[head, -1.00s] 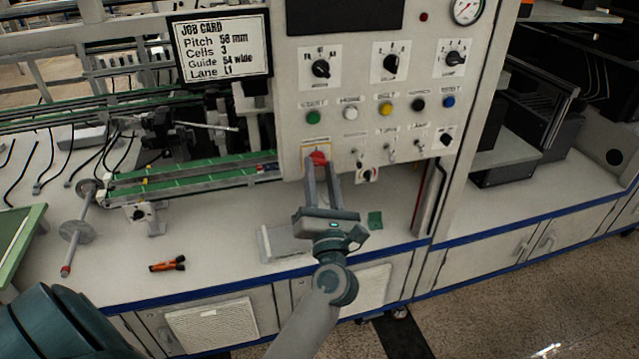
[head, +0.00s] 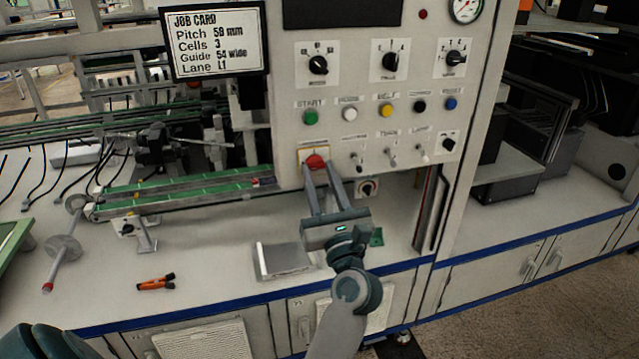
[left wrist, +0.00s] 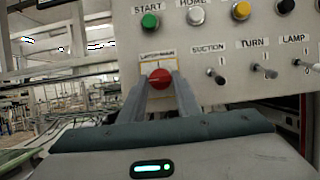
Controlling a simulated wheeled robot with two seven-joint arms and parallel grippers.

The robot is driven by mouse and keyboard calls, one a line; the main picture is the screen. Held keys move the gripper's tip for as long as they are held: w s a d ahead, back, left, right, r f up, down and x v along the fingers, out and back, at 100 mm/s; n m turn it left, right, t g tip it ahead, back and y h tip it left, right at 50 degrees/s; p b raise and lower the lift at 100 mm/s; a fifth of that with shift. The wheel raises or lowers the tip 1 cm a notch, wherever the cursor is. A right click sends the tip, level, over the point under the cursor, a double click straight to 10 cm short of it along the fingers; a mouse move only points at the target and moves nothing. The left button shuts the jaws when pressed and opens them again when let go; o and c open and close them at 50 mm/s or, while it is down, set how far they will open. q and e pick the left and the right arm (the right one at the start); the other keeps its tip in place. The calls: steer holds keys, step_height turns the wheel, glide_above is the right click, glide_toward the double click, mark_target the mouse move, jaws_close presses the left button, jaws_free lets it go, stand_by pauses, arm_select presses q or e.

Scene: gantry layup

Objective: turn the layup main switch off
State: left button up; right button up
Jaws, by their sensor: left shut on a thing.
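The layup main switch is a red rotary knob (head: 316,162) on a yellow-edged plate at the lower left of the control panel. My left gripper (head: 315,170) reaches up to it, with its fingers on either side of the knob and shut on it. In the left wrist view the red knob (left wrist: 160,78) sits between the two fingertips (left wrist: 160,82), under a label reading "LAYUP MAIN". The knob's lower part is partly hidden by the fingers. My right gripper is not in view.
Push buttons, including a green START button (head: 310,117), and several toggles sit close above and right of the knob. A green-topped conveyor (head: 180,190) runs to the left. A grey angled bracket (head: 283,262) and orange-handled tool (head: 155,283) lie on the bench.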

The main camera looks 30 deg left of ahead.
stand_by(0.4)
arm_select(q)
steer(key=o, duration=1)
steer(key=shift+o, duration=0.2)
